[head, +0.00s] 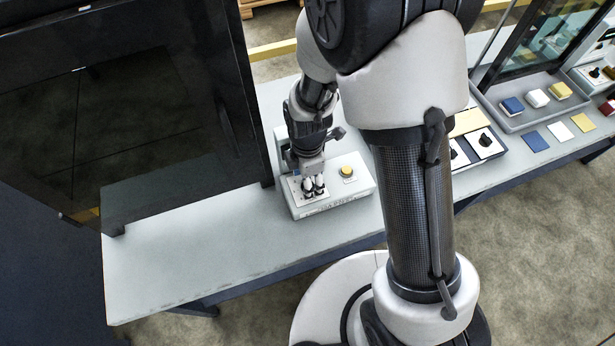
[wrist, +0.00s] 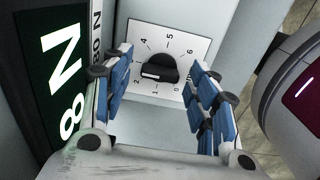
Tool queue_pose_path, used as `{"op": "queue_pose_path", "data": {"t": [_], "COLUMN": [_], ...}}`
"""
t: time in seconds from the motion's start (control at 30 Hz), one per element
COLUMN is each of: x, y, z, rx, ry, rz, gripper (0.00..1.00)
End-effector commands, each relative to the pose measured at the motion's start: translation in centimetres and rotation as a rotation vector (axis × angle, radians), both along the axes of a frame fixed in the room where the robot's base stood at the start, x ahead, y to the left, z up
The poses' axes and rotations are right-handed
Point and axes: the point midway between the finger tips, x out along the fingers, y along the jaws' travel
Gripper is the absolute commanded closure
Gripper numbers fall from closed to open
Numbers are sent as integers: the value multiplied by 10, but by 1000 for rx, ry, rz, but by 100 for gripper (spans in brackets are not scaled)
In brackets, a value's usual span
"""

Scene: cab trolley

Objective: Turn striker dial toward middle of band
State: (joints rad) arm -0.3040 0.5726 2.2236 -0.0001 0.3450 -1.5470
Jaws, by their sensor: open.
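The striker dial (wrist: 160,68) shows in the wrist view as a black knob on a white plate (wrist: 185,32) with a printed number scale. A pale bar marks the knob's lower left side; which number it points at is unclear. My gripper (wrist: 163,60) is open, with one blue-padded finger to the left of the knob and one to the right. Gaps show between knob and fingers. In the head view my gripper (head: 314,188) points down over the left part of a white box (head: 335,203), and its fingers hide the knob there.
A yellow button (head: 347,171) sits on the box's right part. A dark display (wrist: 65,80) with large pale characters stands left of the dial in the wrist view. A large dark panel (head: 130,110) rises left of the box. The bench (head: 180,260) is bare at front left.

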Motion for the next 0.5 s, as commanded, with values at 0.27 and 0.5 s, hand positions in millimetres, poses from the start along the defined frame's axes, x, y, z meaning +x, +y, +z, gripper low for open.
{"op": "queue_pose_path", "data": {"t": [0.27,0.5], "x": [0,1], "y": [0,0], "z": [1,30], "rx": [0,2], "ry": [0,-6], "rz": [0,0], "gripper": [45,45]}}
